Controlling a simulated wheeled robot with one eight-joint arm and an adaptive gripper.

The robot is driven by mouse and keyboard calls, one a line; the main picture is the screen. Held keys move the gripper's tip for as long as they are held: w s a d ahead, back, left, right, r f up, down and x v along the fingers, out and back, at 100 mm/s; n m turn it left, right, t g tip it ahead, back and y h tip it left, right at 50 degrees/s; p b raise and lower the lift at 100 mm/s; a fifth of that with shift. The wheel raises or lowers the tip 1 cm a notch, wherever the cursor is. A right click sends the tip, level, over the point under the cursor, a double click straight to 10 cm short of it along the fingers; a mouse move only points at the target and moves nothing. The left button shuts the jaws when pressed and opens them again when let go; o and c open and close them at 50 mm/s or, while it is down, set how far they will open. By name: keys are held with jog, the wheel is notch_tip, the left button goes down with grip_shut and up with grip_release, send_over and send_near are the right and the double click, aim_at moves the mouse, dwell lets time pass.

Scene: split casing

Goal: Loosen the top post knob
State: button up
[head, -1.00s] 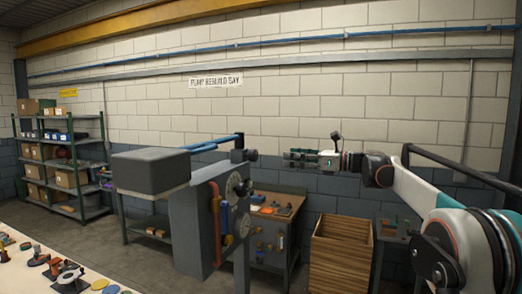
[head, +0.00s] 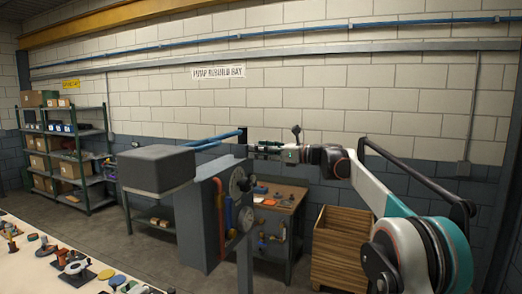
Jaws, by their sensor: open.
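The split casing (head: 190,225) is a grey upright block with round discs on its right face. At its top stands a dark post (head: 242,136), where two blue pipes end. The top post knob is small and dark here; I cannot pick it out clearly from the fingers. My gripper (head: 254,149) comes in level from the right, with its fingertips at or very near the top of the post. It is open. Whether the fingers are around the knob or only beside it, and whether they touch it, I cannot tell.
A pale table (head: 40,275) with several parts is at front left. Shelves (head: 92,135) stand far left.

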jog(key=c, duration=1.1)
jog(key=shift+o, duration=0.2)
jog(key=shift+n, duration=0.4)
jog(key=shift+s+a+f+n+p, duration=0.15)
jog(key=shift+n+p, duration=0.2)
jog(key=shift+n, duration=3.75)
jog(key=shift+s+d+f+n+p, duration=0.1)
jog(key=shift+n+p, duration=0.2)
jog(key=shift+n, duration=3.8)
